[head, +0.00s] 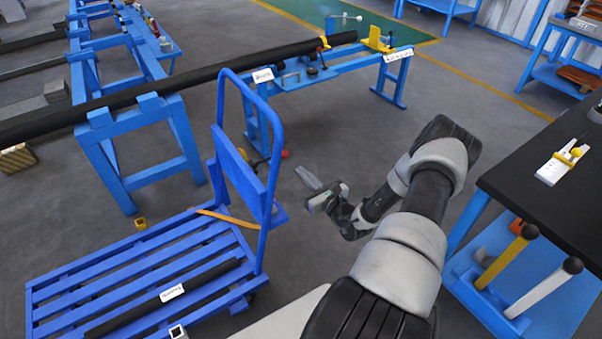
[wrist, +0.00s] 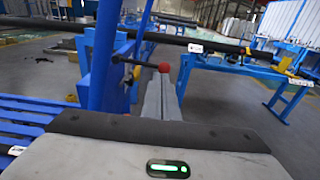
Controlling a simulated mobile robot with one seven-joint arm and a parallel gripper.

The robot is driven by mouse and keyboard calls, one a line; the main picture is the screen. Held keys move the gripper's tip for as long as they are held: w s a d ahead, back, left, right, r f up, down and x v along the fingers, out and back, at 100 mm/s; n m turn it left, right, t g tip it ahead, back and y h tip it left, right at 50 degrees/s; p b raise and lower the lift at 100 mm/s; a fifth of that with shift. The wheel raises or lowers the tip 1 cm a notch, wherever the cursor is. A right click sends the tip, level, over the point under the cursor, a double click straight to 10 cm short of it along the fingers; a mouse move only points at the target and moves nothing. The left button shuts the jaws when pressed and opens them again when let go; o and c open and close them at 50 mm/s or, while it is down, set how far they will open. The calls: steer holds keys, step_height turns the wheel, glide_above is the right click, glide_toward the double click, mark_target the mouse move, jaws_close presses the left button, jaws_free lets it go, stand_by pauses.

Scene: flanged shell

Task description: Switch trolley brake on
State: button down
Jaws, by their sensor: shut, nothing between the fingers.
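The blue trolley (head: 130,270) stands at the left in the head view, with its tall blue handle frame (head: 278,140) at its right end. A dark lever with a red knob (head: 285,154) sticks out low beside the handle frame. In the wrist view the red knob (wrist: 164,67) and its dark rod (wrist: 135,61) show just beyond my fingertips. My gripper (head: 303,173) is shut and empty, to the right of the handle frame and near the knob. In the wrist view its grey fingers (wrist: 162,90) lie together below the knob; I cannot tell whether they touch it.
A long dark pipe (head: 200,84) rests on blue stands behind the trolley. A dark pipe with a white label (head: 172,293) lies on the trolley. A black-topped workbench (head: 540,200) stands at the right. Grey floor (head: 330,130) is open around my gripper.

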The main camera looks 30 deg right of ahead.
mark_target(270, 159)
step_height(270, 159, down, 12)
steer(key=a+m+t+h+b, duration=0.2)
steer(key=m+t+b, duration=0.2)
steer(key=b, duration=0.3)
steer(key=shift+s+m, duration=0.25)
steer(key=shift+m, duration=0.45)
steer(key=shift+w, duration=0.1)
steer(key=d+r+b+x, duration=0.1)
steer(key=r+b+x, duration=0.1)
steer(key=x, duration=1)
steer(key=shift+r, duration=0.35)
steer(key=shift+d+r, duration=0.15)
steer(key=shift+d, duration=0.1)
